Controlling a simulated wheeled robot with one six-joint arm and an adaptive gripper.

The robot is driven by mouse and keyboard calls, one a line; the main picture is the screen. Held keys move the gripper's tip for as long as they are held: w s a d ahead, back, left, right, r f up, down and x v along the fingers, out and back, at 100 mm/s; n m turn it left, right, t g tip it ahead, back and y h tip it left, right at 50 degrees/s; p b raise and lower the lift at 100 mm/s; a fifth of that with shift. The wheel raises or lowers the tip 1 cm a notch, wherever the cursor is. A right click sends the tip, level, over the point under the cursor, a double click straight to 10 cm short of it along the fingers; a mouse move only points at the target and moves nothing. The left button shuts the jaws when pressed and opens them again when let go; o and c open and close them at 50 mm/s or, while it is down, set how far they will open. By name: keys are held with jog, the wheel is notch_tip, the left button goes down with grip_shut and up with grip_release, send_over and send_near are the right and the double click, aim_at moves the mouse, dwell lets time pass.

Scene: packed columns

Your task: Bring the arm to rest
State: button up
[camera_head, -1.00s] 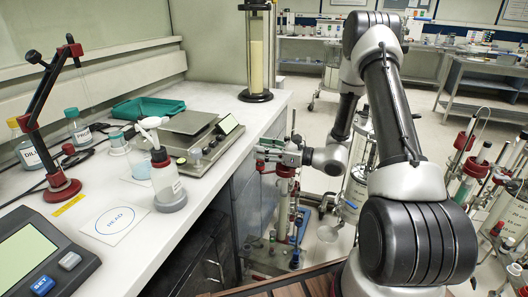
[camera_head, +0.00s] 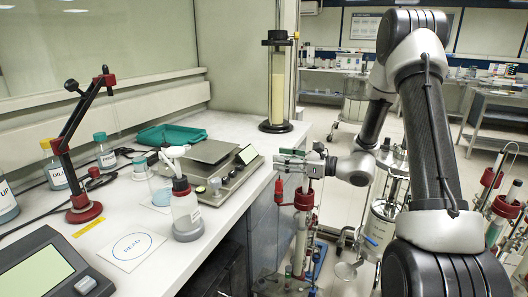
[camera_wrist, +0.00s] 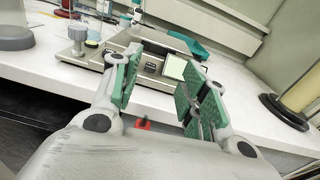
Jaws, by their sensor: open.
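My arm (camera_head: 430,130) bends down, and its forearm reaches left toward the bench. My gripper (camera_head: 289,164) is beside the bench's front edge, in line with the balance. In the wrist view my gripper (camera_wrist: 160,88) has its green-padded fingers apart with nothing between them. The balance (camera_wrist: 150,66) shows beyond the fingers on the white bench. A red-clamped glass column (camera_head: 303,200) stands just under my gripper in the head view; I cannot tell whether they touch.
The bench (camera_head: 185,258) holds a wash bottle (camera_head: 186,212), the balance (camera_head: 213,178), a green tray (camera_head: 172,135) and a tall column (camera_head: 278,85). A red-based stand (camera_head: 84,212) is at left. More column racks (camera_head: 385,215) stand on the floor around the arm.

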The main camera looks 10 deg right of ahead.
jog(key=s+f+n+g, duration=0.5)
jog(key=s+g, duration=0.1)
jog(key=s, duration=0.5)
jog(key=s+d+r+n+g+h, duration=0.1)
jog(key=s+d+n+g+h, duration=0.3)
jog(key=s+n, duration=0.55)
jog(key=s+d+r+n+t+h, duration=0.2)
jog(key=s+d+r+n+h, duration=0.3)
jog(key=r, duration=0.3)
jog(key=s+d+r+n+t+h, duration=0.2)
jog(key=s+d+r+n+h, duration=0.2)
jog(key=s+r, duration=0.3)
jog(key=shift+s+d+r+n+h, duration=0.15)
jog(key=shift+d+r+n+h, duration=0.35)
jog(key=shift+h, duration=0.2)
